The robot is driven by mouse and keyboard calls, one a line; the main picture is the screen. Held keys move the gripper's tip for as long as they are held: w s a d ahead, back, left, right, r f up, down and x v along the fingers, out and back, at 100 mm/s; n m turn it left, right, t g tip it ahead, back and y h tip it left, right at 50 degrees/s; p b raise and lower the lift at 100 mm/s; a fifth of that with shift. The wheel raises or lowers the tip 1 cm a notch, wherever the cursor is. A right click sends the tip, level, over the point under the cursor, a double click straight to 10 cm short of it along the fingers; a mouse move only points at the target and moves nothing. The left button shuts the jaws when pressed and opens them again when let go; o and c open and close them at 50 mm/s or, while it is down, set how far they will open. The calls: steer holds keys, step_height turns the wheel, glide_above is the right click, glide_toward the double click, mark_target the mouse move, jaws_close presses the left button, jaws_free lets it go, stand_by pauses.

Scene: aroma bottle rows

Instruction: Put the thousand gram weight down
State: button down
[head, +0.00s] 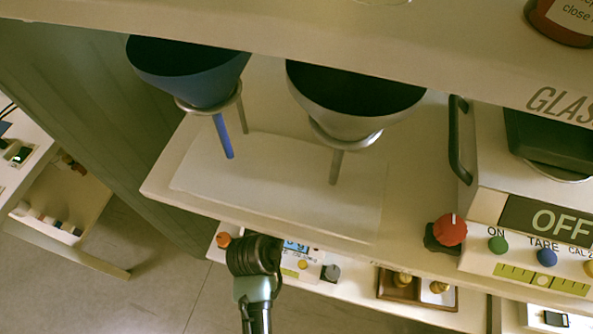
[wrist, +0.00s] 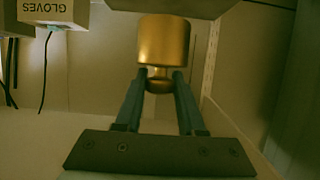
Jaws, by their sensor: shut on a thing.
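The thousand gram weight, a brass cylinder (wrist: 164,42) with a narrow neck and knob, shows upside down at the top middle of the wrist view. My gripper (wrist: 159,74) has its two dark fingers shut on the knob. The weight's far end lies close to a pale edge in that view; I cannot tell whether they touch. In the head view, my dark, ribbed wrist and arm reach toward the lower shelf at the bottom centre. The weight and the fingertips are hidden there.
In the head view, a balance with a lit blue display (head: 296,246) sits on the lower shelf, partly behind my arm. A wooden weight block (head: 387,284) with brass knobs stands to its right. Above are two funnels (head: 187,85) (head: 352,125) and a scale marked OFF (head: 545,216).

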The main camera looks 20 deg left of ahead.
steer(key=shift+w+f+b, duration=0.15)
steer(key=shift+f+b, duration=0.15)
steer(key=shift+f, duration=1.2)
steer(key=shift+f, duration=0.15)
steer(key=c, duration=0.5)
jaws_free()
steer(key=shift+f, duration=0.2)
steer(key=shift+r, duration=0.2)
steer(key=shift+s, duration=0.55)
steer(key=v, duration=1.1)
steer(key=shift+s, duration=0.1)
steer(key=shift+s, duration=0.1)
